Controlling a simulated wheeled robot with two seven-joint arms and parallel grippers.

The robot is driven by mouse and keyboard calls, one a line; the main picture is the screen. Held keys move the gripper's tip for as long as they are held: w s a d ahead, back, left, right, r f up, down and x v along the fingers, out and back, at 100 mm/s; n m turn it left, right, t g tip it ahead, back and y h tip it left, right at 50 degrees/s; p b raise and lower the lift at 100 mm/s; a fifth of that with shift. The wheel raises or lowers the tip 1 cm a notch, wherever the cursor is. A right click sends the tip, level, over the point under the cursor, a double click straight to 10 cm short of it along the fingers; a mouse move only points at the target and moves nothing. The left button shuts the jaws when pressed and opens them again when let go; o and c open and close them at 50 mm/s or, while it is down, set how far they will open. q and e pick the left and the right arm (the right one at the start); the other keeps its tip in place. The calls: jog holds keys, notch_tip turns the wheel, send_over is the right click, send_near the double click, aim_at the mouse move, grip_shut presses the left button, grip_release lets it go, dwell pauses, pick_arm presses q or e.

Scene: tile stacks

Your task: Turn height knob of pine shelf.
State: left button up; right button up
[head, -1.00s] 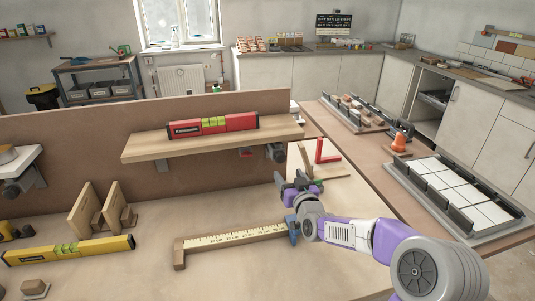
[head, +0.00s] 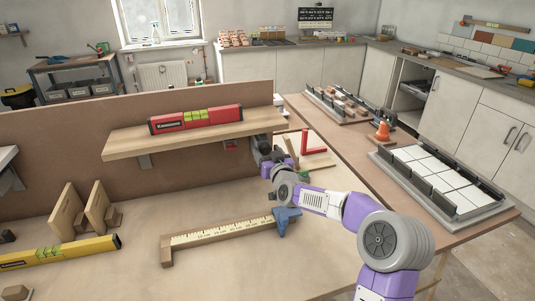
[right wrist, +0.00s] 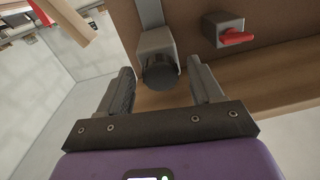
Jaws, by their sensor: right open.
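The pine shelf (head: 190,138) is a light wooden board on a brown upright panel in the head view, with a red spirit level (head: 196,120) lying on top. My right gripper (head: 268,155) is near the underside of the shelf's right end. In the right wrist view the shelf (right wrist: 245,84) runs behind the fingers. A round black knob (right wrist: 159,72) on a grey bracket stands just ahead of my right gripper (right wrist: 163,88). The fingers are apart, one on each side of the knob's line, and do not visibly touch it. My left gripper is out of view.
A grey block with a red lever (right wrist: 237,38) is beside the knob. A wooden ruler stick (head: 220,232), a yellow level (head: 65,252) and wooden brackets (head: 98,208) are on the bench. A red square (head: 313,150) stands right of the gripper.

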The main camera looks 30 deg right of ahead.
jog(key=c, duration=1.1)
jog(key=shift+o, duration=0.2)
jog(key=shift+m, duration=0.4)
